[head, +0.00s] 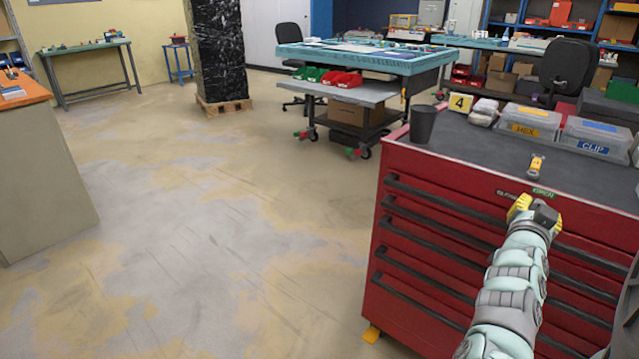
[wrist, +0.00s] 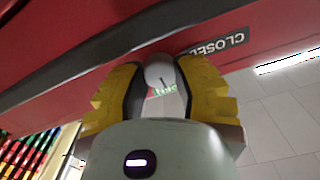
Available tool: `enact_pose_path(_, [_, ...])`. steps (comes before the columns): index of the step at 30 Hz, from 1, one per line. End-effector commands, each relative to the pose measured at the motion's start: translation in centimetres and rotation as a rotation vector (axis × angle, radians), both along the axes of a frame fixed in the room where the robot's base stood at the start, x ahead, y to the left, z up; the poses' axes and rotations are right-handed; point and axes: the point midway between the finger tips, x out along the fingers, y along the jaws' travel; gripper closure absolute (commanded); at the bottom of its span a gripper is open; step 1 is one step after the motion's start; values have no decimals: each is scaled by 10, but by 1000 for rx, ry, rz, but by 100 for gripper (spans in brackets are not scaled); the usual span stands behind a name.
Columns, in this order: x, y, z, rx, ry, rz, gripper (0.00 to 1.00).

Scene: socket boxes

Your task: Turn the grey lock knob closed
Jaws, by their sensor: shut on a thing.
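The grey lock knob (wrist: 160,72) shows in the wrist view as a round grey knob with a dark mark on its face, set at the red front of the tool cabinet. My gripper (wrist: 160,78) has its two yellow fingers on either side of the knob and is shut on it. A dark label reading CLOSED (wrist: 218,43) sits beside the knob in the wrist view. In the head view my gripper (head: 535,207) is at the cabinet's upper front and hides the knob. A green OPEN label (head: 543,192) shows just above it.
The red tool cabinet (head: 420,215) has several drawers with dark handles. The floor (head: 200,220) to the left is clear.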

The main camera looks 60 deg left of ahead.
Motion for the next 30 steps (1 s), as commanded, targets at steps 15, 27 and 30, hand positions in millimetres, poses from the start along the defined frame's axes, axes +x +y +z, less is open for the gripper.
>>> enact_pose_path(15, [-1, 2, -3, -271, -75, 3, 100])
enact_pose_path(27, [-1, 2, -4, -581, -161, 5, 100])
enact_pose_path(30, [-1, 1, -4, -640, -177, 4, 100])
